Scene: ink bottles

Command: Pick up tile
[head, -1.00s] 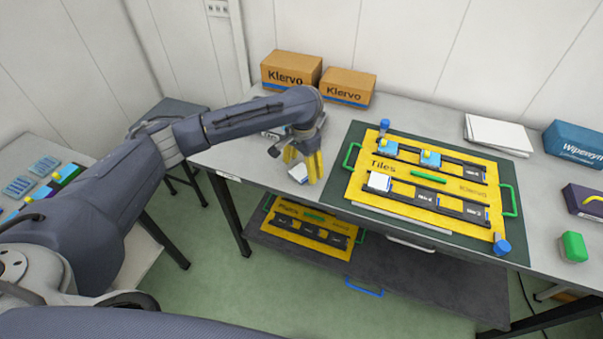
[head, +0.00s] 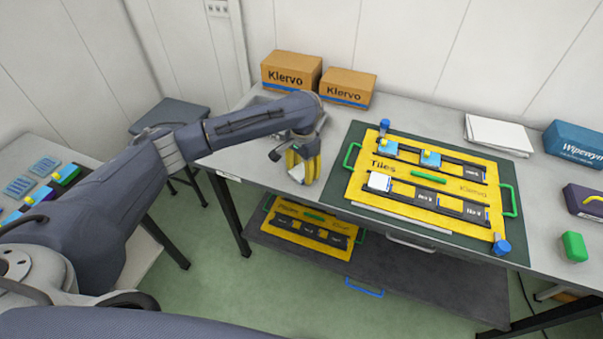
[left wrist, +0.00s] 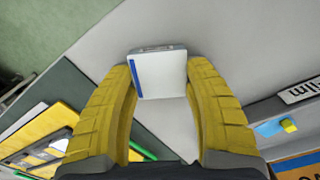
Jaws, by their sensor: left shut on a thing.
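A white tile with a blue stripe along one edge (left wrist: 160,74) sits between the yellow fingertips in the left wrist view. My left gripper (head: 302,166) is shut on this tile over the grey table, left of the Tiles board. In the left wrist view the left gripper's fingers (left wrist: 162,82) touch the tile's two sides. In the head view the fingers mostly hide the tile. Another white tile (head: 379,182) lies in the front row of the yellow Tiles board (head: 360,192). My right gripper is not in view.
The board lies on a dark green mat (head: 345,207), with blue pieces (head: 430,158) in its back row. Two Klervo boxes (head: 291,70) stand behind. A green block (head: 573,246) is at the right. Bare tabletop lies around the gripper.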

